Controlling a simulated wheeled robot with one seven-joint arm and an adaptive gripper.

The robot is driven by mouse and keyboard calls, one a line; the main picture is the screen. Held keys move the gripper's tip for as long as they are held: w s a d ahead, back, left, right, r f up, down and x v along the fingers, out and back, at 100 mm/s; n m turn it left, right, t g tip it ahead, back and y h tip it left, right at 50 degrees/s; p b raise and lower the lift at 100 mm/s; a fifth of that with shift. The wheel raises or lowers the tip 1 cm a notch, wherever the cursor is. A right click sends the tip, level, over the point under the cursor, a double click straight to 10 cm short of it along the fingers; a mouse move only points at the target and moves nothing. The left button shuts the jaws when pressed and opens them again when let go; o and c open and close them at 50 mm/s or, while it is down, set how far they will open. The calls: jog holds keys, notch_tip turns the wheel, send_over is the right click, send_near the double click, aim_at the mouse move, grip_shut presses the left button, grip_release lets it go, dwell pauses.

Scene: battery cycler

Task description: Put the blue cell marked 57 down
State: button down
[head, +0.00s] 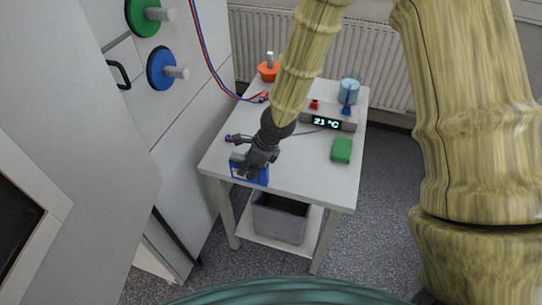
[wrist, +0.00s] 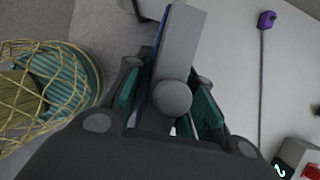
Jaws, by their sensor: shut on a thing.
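My gripper (head: 255,166) is shut on the blue cell (head: 250,174) at the front left of the white table (head: 285,180). The cell hangs at or just above the front edge of the table top; I cannot tell whether it touches. Its marking cannot be read. In the wrist view the gripper's green-padded fingers (wrist: 166,105) hold the cell, whose grey face and round knob (wrist: 172,97) show, with only a thin blue strip at its edge.
A green block (head: 342,150) stands on the right of the table, near a grey unit reading 21 °C (head: 326,122). A blue-filled beaker (head: 348,91) and an orange item (head: 268,72) stand at the back. A purple-tipped lead (head: 231,138) lies left. A grey bin (head: 280,218) sits below.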

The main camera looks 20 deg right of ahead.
jog(key=w+d+p, duration=0.1)
jog(key=d, duration=0.1)
jog(key=w+d+f+p, duration=0.1)
jog(key=d+p, duration=0.1)
jog(key=d, duration=0.1)
jog(key=w+d+p, duration=0.1)
jog(key=d, duration=0.1)
jog(key=shift+w+d+f, duration=0.1)
jog(key=shift+d+f, duration=0.1)
jog(key=shift+f, duration=0.05)
jog(key=shift+f+p, duration=0.85)
jog(key=shift+f, duration=0.45)
jog(key=shift+f, duration=0.15)
jog(key=c, duration=1.2)
grip_release()
jog(key=shift+r, duration=0.2)
jog(key=b+v, duration=0.2)
jog(key=v, duration=0.9)
jog(key=shift+r, duration=0.4)
